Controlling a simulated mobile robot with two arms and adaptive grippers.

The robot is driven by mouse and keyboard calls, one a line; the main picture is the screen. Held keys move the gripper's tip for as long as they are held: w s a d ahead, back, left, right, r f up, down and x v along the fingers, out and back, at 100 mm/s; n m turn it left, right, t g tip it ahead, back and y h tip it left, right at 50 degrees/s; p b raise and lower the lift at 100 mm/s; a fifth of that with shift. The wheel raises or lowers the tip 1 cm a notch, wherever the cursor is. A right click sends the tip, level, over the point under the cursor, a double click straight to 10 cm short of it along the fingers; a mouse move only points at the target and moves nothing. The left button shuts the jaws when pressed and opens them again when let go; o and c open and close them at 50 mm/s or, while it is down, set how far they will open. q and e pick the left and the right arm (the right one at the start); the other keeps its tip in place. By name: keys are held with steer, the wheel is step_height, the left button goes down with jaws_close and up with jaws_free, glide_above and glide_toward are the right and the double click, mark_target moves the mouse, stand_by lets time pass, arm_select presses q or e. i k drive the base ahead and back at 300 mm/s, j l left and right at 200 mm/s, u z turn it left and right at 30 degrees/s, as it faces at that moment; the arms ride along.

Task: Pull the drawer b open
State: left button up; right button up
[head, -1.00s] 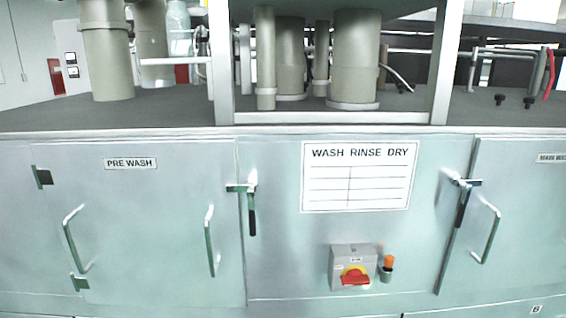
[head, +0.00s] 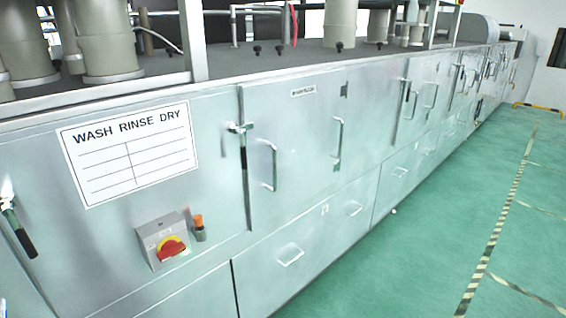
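The drawer that matches the one marked B earlier is the wide metal front (head: 318,238) low on the machine, below a door with a vertical handle. It sits flush and looks closed. Its small label (head: 325,210) is near the top edge and is hard to read now. It has two pale bar handles, a nearer one (head: 290,255) and a farther one (head: 354,208). Neither of my grippers is in view.
A door (head: 305,150) with a latch is above the drawer. A grey switch box (head: 163,240) with a red and yellow knob is at the left. More drawers run into the distance. Green floor (head: 430,230) with striped tape is open at the right.

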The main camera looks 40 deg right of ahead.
mark_target(265, 275)
steer(key=z, duration=1.75)
steer(key=i+l, duration=0.45)
steer(key=i, duration=0.2)
steer(key=i+l, duration=0.45)
steer(key=i, duration=0.2)
steer(key=i+l, duration=0.45)
steer(key=i, duration=0.2)
steer(key=i+l+u, duration=0.1)
steer(key=i+l, duration=0.35)
steer(key=i, duration=0.2)
